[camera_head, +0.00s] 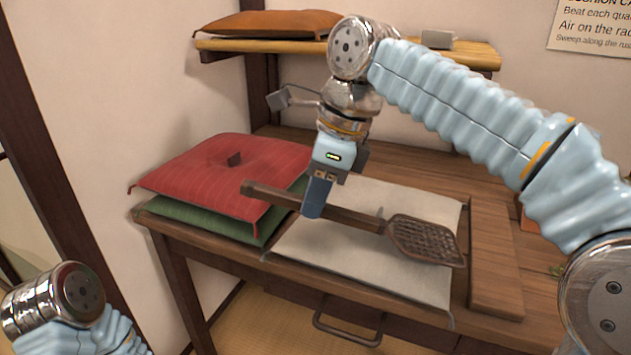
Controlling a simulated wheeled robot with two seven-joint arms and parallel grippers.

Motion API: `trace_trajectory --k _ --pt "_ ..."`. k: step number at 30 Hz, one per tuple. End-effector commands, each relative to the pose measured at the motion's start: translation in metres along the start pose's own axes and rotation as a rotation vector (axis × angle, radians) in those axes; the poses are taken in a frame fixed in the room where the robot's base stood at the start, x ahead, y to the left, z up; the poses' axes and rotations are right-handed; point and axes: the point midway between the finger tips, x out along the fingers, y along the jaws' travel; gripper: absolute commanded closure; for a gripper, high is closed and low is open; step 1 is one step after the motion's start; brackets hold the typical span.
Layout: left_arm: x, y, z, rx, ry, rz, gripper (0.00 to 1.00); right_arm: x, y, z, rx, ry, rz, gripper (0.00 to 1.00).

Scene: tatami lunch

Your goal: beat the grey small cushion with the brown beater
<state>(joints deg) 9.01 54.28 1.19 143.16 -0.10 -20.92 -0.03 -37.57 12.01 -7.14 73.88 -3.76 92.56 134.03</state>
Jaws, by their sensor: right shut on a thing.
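The brown beater (427,240) has a long wooden handle and a flat lattice head. My right gripper (318,195) is shut on its handle, with the head out to the right. The beater shows over a pale grey flat cushion (345,265) with corner tufts, which lies on the wooden table and looks like the grey small cushion. Whether the beater touches it or hovers just above, I cannot tell. The beater and gripper hide part of the cushion. Of my left arm only a part shows at the lower left; its gripper is out of view.
A red cushion (190,180) lies on a green cushion (205,220) at the table's left. A wooden board (493,255) lies right of the grey cushion. Above, a shelf (475,52) holds an orange-brown cushion (270,23) and a small grey block (437,39).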

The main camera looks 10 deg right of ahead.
Motion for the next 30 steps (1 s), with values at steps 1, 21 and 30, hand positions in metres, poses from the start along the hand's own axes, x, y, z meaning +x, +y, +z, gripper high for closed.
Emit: trace_trajectory --k 1,21,30 --pt "0.012 -0.008 -0.002 -0.006 0.005 -0.005 0.57 0.015 0.0 -0.005 0.0 -0.001 -0.001 1.0" --pt "-0.057 0.028 0.002 0.012 -0.011 0.012 0.57 -0.083 0.0 0.026 -0.001 -0.001 -0.001 1.0" --pt "-0.057 0.028 0.002 0.013 -0.011 0.012 0.57 -0.083 0.0 0.026 -0.001 -0.001 -0.001 1.0"
